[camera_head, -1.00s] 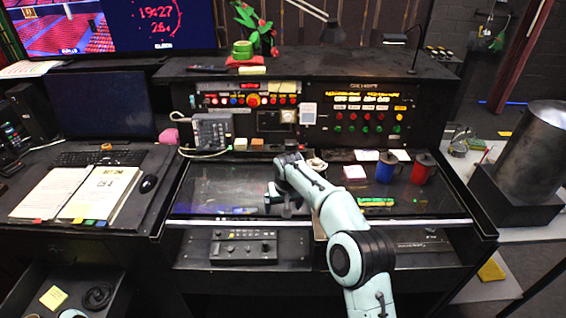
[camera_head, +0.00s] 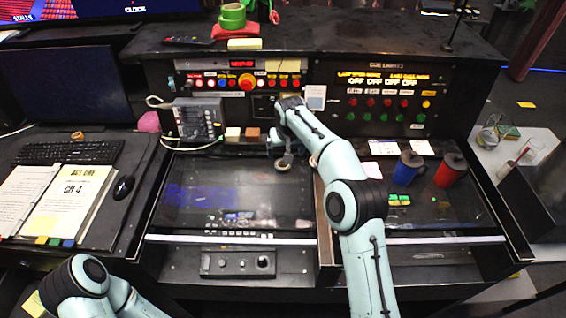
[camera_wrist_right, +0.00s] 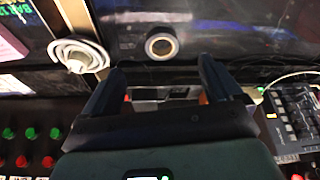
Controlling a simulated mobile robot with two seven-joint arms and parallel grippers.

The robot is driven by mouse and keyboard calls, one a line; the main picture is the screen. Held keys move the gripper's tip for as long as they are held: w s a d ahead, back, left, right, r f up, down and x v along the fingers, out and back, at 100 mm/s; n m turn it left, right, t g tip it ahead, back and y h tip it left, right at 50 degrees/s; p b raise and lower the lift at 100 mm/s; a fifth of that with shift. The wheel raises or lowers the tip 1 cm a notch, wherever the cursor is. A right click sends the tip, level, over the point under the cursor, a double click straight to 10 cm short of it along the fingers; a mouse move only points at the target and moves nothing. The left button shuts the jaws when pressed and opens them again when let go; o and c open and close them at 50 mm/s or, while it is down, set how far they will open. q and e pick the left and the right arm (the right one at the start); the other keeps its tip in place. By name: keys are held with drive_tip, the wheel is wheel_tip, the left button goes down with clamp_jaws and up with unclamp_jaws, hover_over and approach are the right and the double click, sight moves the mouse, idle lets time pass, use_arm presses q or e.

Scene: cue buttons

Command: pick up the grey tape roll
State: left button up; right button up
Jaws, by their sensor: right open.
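The grey tape roll (camera_head: 284,166) lies on the dark glass desktop just in front of my right gripper in the head view. In the right wrist view the tape roll (camera_wrist_right: 149,45) is a small ring lying flat, with a pale hole. My right gripper (camera_wrist_right: 162,72) is open and empty, its two fingers pointing toward the roll with a gap left between them and it. In the head view the right gripper (camera_head: 279,144) is partly hidden by its own wrist. Only part of my left arm shows at the bottom left; its gripper is out of view.
A white coiled item (camera_wrist_right: 80,53) lies beside the roll. A grey phone-like box (camera_head: 197,119) stands to the left. Blue (camera_head: 407,168) and red (camera_head: 451,168) mugs stand to the right. The button panel (camera_head: 390,105) rises behind. A green tape roll (camera_head: 232,17) sits on top.

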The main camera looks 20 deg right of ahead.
approach(282, 167)
drive_tip(key=shift+s+d+f, duration=0.15)
drive_tip(key=shift+s+f, duration=0.25)
drive_tip(key=shift+f, duration=0.3)
drive_tip(key=w+f, duration=0.1)
drive_tip(key=f, duration=0.2)
drive_tip(key=w+f+p, duration=0.1)
drive_tip(key=shift+w+f, duration=0.2)
drive_tip(key=shift+w, duration=0.15)
drive_tip(key=shift+w+f, duration=0.1)
drive_tip(key=shift+f, duration=0.2)
drive_tip(key=shift+s+r, duration=0.1)
drive_tip(key=shift+s, duration=0.15)
drive_tip(key=shift+c, duration=0.5)
use_arm(q)
drive_tip(key=shift+w+r, duration=0.7)
drive_tip(key=shift+w, duration=0.25)
use_arm(e)
drive_tip(key=c, duration=1)
